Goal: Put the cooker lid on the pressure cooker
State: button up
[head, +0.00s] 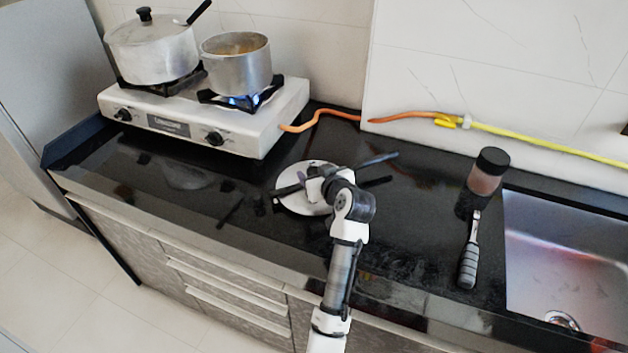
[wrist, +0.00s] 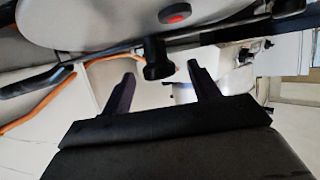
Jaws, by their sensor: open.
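The cooker lid (head: 297,206) is a pale round disc lying on the black counter in front of the stove, with a dark handle to its right. My gripper (head: 303,183) is over the lid and hides part of it. In the wrist view the lid's grey underside or top (wrist: 100,12) fills the upper edge, with a red spot and a black knob. My open gripper (wrist: 162,66) has the knob between its fingertips, with a gap on each side. The open metal pot (head: 236,66), apparently the pressure cooker, stands on the right burner over a blue flame, with food inside.
A lidded pot (head: 152,52) stands on the left burner of the white stove (head: 190,128). An orange hose (head: 330,114) runs along the wall. A dark-capped jar (head: 487,173), a grey-handled tool (head: 469,256) and a sink (head: 570,255) are on the right.

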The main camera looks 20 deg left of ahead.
jog(key=shift+x, duration=1.05)
grip_shut()
jog(key=shift+r, duration=0.1)
